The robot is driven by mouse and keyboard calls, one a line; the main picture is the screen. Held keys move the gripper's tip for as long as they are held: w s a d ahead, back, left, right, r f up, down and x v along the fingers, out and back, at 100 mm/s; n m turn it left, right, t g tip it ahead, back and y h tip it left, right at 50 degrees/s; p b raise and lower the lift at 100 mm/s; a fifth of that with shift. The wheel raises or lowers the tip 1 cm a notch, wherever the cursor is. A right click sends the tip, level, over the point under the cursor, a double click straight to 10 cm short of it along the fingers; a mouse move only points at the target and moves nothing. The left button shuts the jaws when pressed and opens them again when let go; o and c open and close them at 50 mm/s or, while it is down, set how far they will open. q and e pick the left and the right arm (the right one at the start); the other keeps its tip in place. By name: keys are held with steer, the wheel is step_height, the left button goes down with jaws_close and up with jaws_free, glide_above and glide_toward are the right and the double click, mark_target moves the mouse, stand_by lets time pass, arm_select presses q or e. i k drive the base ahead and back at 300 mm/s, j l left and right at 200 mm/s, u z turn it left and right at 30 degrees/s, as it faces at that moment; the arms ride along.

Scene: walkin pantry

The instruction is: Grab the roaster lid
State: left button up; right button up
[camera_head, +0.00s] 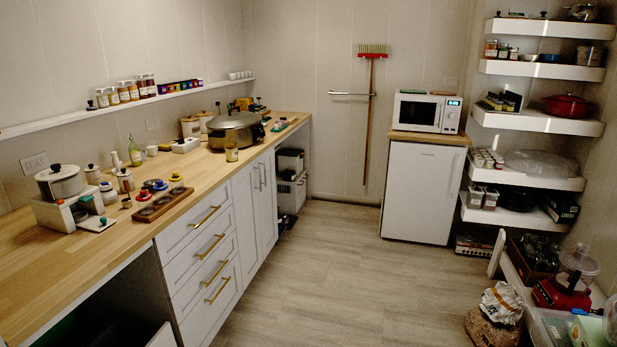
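No item can be named for certain as the roaster lid. A large round metal pot (236,136) stands on the wooden counter toward its far end, with a grey lid (234,120) on top. A wide, low, clear-grey dome-like piece (540,162) lies on a white shelf at the right and could also be a lid. Below it, a dark round pan (516,198) sits in the shadow of a lower shelf. Neither of my grippers shows in the head view.
The wooden counter (40,262) runs along the left with jars and small pots. A microwave (427,112) sits above a white fridge (421,190). A red pot (567,105) is on a right shelf. A bag (494,317) stands on the floor at lower right. The middle floor is clear.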

mark_target(230, 118)
steer(key=i, duration=2.15)
